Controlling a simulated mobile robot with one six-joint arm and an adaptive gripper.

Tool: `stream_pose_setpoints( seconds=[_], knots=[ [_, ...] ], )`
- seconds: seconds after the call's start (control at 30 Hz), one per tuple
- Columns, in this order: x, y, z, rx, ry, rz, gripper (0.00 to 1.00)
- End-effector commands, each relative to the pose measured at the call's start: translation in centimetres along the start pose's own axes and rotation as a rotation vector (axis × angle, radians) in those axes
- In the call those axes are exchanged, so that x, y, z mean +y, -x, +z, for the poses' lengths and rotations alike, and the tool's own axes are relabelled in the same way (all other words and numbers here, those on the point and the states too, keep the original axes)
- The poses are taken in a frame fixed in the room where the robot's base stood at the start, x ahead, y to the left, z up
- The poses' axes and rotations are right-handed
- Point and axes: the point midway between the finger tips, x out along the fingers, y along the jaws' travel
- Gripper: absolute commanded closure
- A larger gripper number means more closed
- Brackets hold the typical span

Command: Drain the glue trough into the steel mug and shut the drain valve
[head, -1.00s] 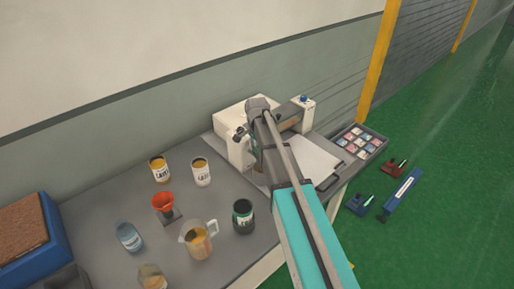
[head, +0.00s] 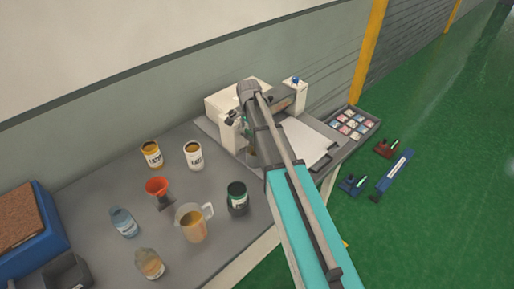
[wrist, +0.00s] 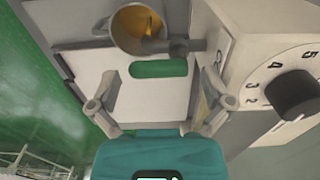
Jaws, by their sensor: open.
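A grey metal mug (wrist: 122,30), which I take as the steel mug, shows in the wrist view with yellow-orange inside. A dark grey fitting (wrist: 180,48), perhaps the drain valve, crosses its rim at the right; I cannot tell whether they touch or whether the valve is open. My gripper (wrist: 160,78) is open and empty, its fingers spread below the mug and fitting in the picture. The white glue machine (head: 222,106) stands at the back of the table; its dial with a black knob (wrist: 291,95) is at the wrist view's right. The trough's inside is hidden.
A jug (head: 192,225), a green-labelled jar (head: 237,198), an orange funnel (head: 157,187), two cans (head: 193,156), and bottles (head: 123,222) stand on the table's left half. A tray of swatches (head: 350,124) sits at its right end. Tools lie on the green floor.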

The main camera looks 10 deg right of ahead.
Motion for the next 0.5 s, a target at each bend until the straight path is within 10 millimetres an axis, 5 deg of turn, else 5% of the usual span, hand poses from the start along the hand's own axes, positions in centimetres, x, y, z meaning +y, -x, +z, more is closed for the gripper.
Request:
stream_pose_setpoints(
  seconds=[0.5],
  knots=[
    [-0.06,0.0,-0.4,0.0,0.186,0.0,0.0]
  ],
)
